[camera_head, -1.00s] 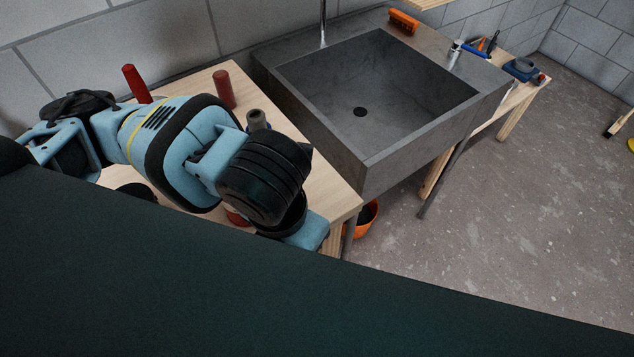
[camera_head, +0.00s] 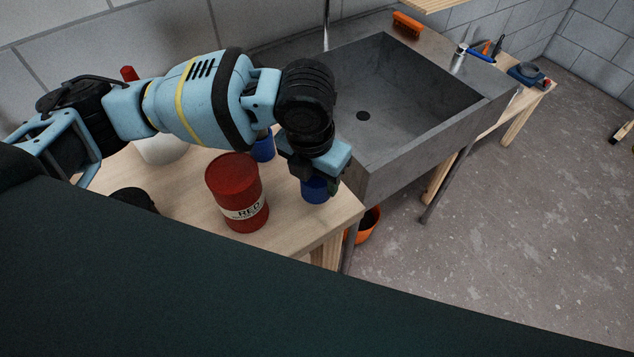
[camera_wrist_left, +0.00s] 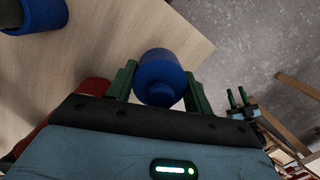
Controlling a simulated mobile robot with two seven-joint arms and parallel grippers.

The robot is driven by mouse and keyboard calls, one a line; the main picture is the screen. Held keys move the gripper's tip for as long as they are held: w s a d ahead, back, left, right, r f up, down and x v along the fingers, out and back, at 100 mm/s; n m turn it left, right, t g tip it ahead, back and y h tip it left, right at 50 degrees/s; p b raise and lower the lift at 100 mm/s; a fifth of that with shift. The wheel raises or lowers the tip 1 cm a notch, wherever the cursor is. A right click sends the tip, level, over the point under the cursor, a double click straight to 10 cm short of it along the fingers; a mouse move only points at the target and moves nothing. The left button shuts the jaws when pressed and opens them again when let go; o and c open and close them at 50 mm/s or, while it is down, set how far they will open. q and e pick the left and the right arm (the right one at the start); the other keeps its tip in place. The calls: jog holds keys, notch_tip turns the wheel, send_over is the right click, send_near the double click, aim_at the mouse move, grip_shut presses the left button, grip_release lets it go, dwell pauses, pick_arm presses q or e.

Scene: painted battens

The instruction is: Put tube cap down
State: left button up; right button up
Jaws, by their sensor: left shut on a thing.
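The blue tube cap (camera_head: 316,191) is at the right end of the wooden bench. My left gripper (camera_head: 318,179) is shut on it from above. In the left wrist view the cap (camera_wrist_left: 160,75) sits between the two green fingers of the left gripper (camera_wrist_left: 162,88). Whether its underside touches the bench top cannot be told. A blue tube (camera_head: 263,148) stands behind and left of it, partly hidden by my arm; its dark open end (camera_wrist_left: 38,12) shows in the wrist view. My right gripper (camera_wrist_left: 237,98) shows small there, its green fingers apart and empty.
A red can (camera_head: 237,192) labelled RED stands on the bench (camera_head: 190,200) left of the cap. A white container (camera_head: 160,148) and a red object (camera_head: 129,73) are farther left. A concrete sink (camera_head: 385,150) adjoins the bench. An orange bucket (camera_head: 368,225) is below.

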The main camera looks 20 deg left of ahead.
aim_at(317, 185)
pick_arm(q)
jog(key=shift+w+f, duration=0.15)
jog(key=shift+f, duration=0.75)
jog(key=shift+w+f, duration=0.1)
jog(key=shift+f, duration=0.75)
jog(key=shift+f, duration=0.15)
jog(key=o, duration=0.9)
jog(key=shift+o, duration=0.2)
jog(key=r, duration=0.7)
jog(key=s+r+p, duration=0.1)
jog(key=r, duration=0.2)
jog(key=shift+s+a+r, duration=0.1)
jog(key=shift+a+r, duration=0.05)
jog(key=shift+r, duration=0.15)
jog(key=shift+s+r, duration=0.15)
jog(key=shift+r, duration=0.65)
pick_arm(e)
jog(key=shift+w+d+r, duration=0.15)
jog(key=shift+w+r, duration=0.35)
